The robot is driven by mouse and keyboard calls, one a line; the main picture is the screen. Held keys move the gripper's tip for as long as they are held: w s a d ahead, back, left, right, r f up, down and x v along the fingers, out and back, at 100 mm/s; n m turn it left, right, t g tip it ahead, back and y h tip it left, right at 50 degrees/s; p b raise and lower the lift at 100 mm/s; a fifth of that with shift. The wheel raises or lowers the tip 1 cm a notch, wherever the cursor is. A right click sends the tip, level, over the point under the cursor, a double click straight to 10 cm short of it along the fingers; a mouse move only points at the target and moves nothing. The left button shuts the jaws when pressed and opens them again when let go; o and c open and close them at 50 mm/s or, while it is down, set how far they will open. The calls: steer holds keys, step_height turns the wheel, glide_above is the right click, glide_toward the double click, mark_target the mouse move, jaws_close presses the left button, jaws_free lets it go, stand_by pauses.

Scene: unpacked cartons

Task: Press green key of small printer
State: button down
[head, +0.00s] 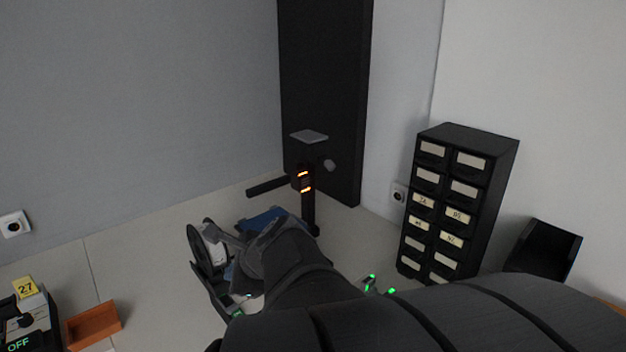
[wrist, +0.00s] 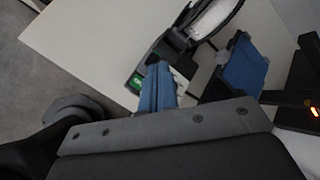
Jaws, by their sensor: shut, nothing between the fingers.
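The small printer is dark, with a white paper roll (wrist: 213,18) at one end; in the head view the printer (head: 200,275) is partly hidden behind my arm. Its green key (wrist: 137,80) shows in the wrist view, just left of my fingertips. My gripper (wrist: 158,70) is shut and empty, its blue fingers reaching over the printer's near part. I cannot tell whether the fingertips touch the printer. In the head view my arm hides the fingertips, and only a small patch of green shows on the printer.
A blue object (wrist: 243,68) lies right of the printer. A dark stand with orange lights (head: 303,182) is behind. A drawer cabinet (head: 460,205) and black bin (head: 545,252) stand right. An orange tray (head: 93,325) and a device marked OFF (head: 25,322) are left. Bare tabletop (head: 150,265) lies between.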

steer(key=shift+f, duration=4.4)
steer(key=shift+f, duration=0.15)
steer(key=shift+f, duration=0.3)
steer(key=shift+f, duration=0.5)
steer(key=shift+r, duration=0.95)
steer(key=shift+r, duration=2.5)
